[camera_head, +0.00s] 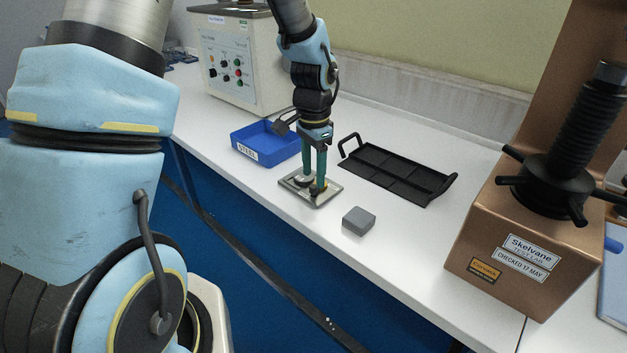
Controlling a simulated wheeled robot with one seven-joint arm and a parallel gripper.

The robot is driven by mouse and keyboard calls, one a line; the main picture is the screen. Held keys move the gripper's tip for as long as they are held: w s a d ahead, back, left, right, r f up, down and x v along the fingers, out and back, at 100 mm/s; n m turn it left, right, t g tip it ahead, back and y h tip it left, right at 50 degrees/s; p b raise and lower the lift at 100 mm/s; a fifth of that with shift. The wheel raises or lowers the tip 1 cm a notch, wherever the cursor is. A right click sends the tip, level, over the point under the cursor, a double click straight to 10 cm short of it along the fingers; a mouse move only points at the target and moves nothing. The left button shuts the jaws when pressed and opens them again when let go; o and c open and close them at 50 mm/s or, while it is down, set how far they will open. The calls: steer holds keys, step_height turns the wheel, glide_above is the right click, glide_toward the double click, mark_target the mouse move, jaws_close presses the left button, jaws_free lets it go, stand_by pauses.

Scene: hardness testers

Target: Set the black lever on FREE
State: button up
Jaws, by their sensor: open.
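A flat metallic plate (327,196) lies on the white bench, with a round grey part on it. A small dark piece (317,189) on the plate, at my fingertips, may be the black lever; it is too small and too covered to be sure. No FREE marking can be read. My gripper (313,178) points down over the plate with its two green fingers apart. The fingers partly hide the fittings on the plate. I cannot tell whether they touch the dark piece.
A grey block (358,221) sits right of the plate. A blue bin (268,151) stands behind left, a black handled tray (398,172) behind right. A control box (236,62) is at the back, a copper-coloured tester (505,240) at right. The bench's front edge is close.

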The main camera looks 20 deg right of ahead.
mark_target(313, 186)
step_height(313, 186, up, 8)
steer(key=shift+b, duration=0.4)
steer(key=s+a+n, duration=0.2)
steer(key=a+n, duration=0.5)
steer(key=a, duration=0.6)
steer(key=s+a+n+t, duration=0.1)
steer(key=s+a+n, duration=0.1)
steer(key=a+n, duration=0.5)
steer(key=a+f, duration=0.1)
steer(key=a, duration=0.5)
steer(key=shift+s+a+t, duration=0.25)
steer(key=shift+t, duration=0.05)
